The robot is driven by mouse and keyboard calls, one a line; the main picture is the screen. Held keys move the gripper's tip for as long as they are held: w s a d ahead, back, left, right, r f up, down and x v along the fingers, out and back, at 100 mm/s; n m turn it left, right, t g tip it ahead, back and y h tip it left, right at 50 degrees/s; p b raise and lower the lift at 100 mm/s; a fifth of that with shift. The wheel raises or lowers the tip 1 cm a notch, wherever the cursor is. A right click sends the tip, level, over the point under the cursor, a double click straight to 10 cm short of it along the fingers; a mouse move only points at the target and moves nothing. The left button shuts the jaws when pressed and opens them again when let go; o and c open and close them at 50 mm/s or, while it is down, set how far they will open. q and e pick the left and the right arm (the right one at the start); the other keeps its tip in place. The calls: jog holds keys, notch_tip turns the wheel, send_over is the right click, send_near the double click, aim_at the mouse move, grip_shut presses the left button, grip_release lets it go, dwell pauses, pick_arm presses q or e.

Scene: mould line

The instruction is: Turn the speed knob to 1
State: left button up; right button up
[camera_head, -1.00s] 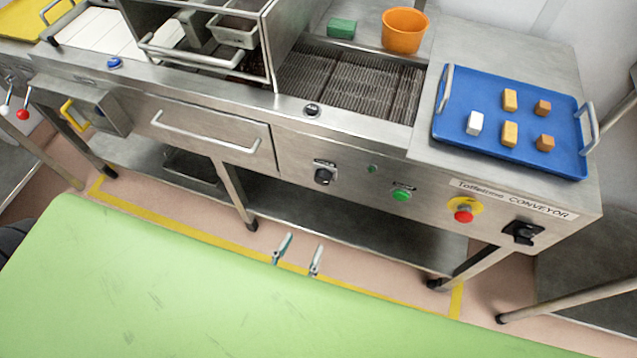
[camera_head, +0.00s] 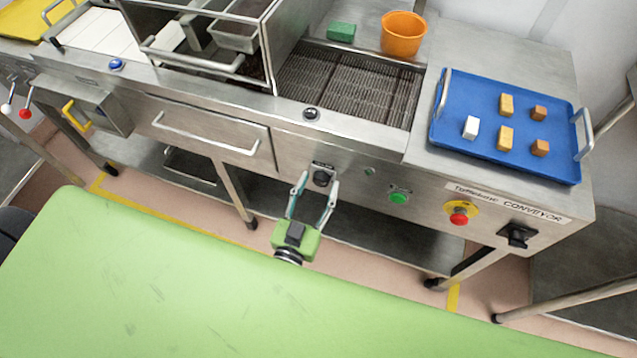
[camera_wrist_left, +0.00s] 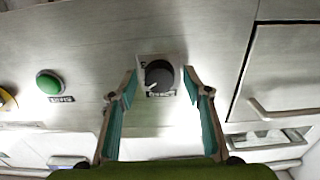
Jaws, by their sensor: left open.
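The speed knob (camera_head: 321,178) is a dark round knob on a small pale plate on the conveyor's steel front panel. The knob also shows in the left wrist view (camera_wrist_left: 159,74), with a pale pointer mark toward its lower left. Its scale is too small to read. My left gripper (camera_head: 317,184) is open, its two teal-padded fingers reaching toward the panel. In the left wrist view, the fingertips (camera_wrist_left: 160,78) lie to either side of the knob, apart from it. I cannot tell how far they are from the panel. My right gripper is out of view.
A green button (camera_head: 398,197) and a red emergency stop (camera_head: 459,218) on yellow sit right of the knob, with a black switch (camera_head: 516,235) farther right. A drawer handle (camera_head: 205,133) is to the left. A blue tray (camera_head: 480,163) with several small blocks lies on top.

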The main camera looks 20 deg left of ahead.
pick_arm(q)
jog(key=shift+w, duration=0.35)
jog(key=c, duration=1.1)
jog(key=n, duration=0.5)
jog(key=shift+d+n+p, duration=0.1)
jog(key=shift+n+p, duration=0.2)
jog(key=shift+p, duration=0.05)
jog(key=n, duration=0.6)
jog(key=shift+n, duration=0.3)
